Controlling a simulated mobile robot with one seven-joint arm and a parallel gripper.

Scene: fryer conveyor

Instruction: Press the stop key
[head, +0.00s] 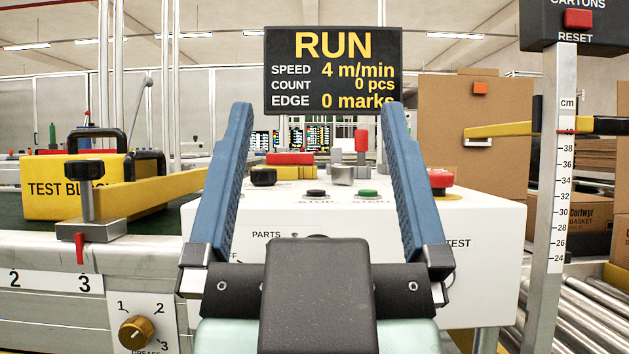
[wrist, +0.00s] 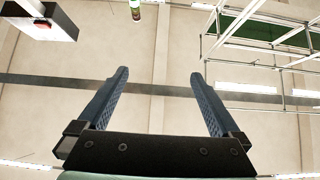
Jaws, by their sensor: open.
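The stop key (head: 317,194) is a small black button on top of the white control box (head: 480,222), with a partly hidden "STOP" label below it. The green start key (head: 367,193) sits to its right. In the head view my gripper (head: 317,106) is open and empty, with blue fingers pointing up on either side of the keys in the picture. It does not appear to touch the box. In the wrist view my gripper (wrist: 158,75) shows open against the ceiling, and no key is in sight.
A display (head: 333,71) reads RUN, 4 m/min. A red mushroom button (head: 440,180) stands on the box's right side. A black knob (head: 263,176) is at its left. A yellow test block (head: 70,187) lies far left, and a cm-scale post (head: 556,170) stands right.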

